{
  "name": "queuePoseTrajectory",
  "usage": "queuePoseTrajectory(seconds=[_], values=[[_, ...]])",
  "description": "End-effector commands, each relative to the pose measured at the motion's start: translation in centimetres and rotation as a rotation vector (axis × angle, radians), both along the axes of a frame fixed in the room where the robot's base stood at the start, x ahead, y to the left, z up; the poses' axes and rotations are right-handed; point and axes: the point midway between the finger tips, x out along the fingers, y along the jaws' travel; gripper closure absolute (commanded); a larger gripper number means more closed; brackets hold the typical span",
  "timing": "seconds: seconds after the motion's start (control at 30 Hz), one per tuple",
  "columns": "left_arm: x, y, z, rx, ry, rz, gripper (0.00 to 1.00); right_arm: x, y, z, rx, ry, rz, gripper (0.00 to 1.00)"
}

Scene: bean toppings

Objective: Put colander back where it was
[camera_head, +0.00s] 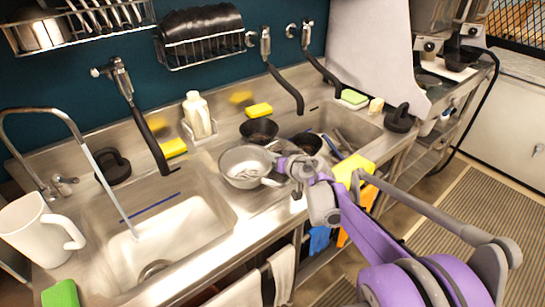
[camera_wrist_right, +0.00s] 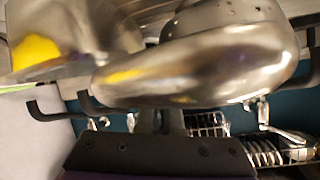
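The colander (camera_head: 240,162) is a shiny metal bowl over the strip between the two sink basins. It fills the upper middle of the right wrist view (camera_wrist_right: 205,75), very near the camera. My right gripper (camera_head: 275,168) is at the colander's right side. Its dark fingers (camera_wrist_right: 165,118) look close together and meet the colander's edge, so it appears shut on it. The contact is partly hidden by the bowl. Whether the colander touches the counter is not clear. My left gripper is not in view.
Dark pans (camera_head: 259,130) sit just behind the colander, near the right basin. The left basin (camera_head: 150,240) has a running tap and a white pitcher (camera_head: 35,232) beside it. A soap bottle (camera_head: 197,115) and yellow sponge (camera_head: 260,110) line the back ledge. Black faucet levers overhang.

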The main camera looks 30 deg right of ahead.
Motion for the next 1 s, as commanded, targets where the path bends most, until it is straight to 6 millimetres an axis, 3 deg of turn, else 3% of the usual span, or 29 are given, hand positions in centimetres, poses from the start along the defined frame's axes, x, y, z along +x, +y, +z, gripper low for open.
queuePoseTrajectory(seconds=[0.47, 0.5, 0.63, 1.0], values=[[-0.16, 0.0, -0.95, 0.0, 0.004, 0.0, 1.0, -0.03, -0.01, -0.72, 0.001, 0.0, 0.0, 1.0], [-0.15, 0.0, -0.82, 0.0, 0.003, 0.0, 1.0, -0.02, -0.01, -0.62, 0.0, 0.0, 0.0, 0.9], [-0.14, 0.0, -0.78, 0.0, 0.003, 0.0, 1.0, -0.01, -0.01, -0.56, 0.0, 0.0, 0.0, 0.67], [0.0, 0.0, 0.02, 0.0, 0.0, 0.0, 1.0, 0.02, -0.02, 0.14, 0.0, -0.001, 0.0, 0.67]])
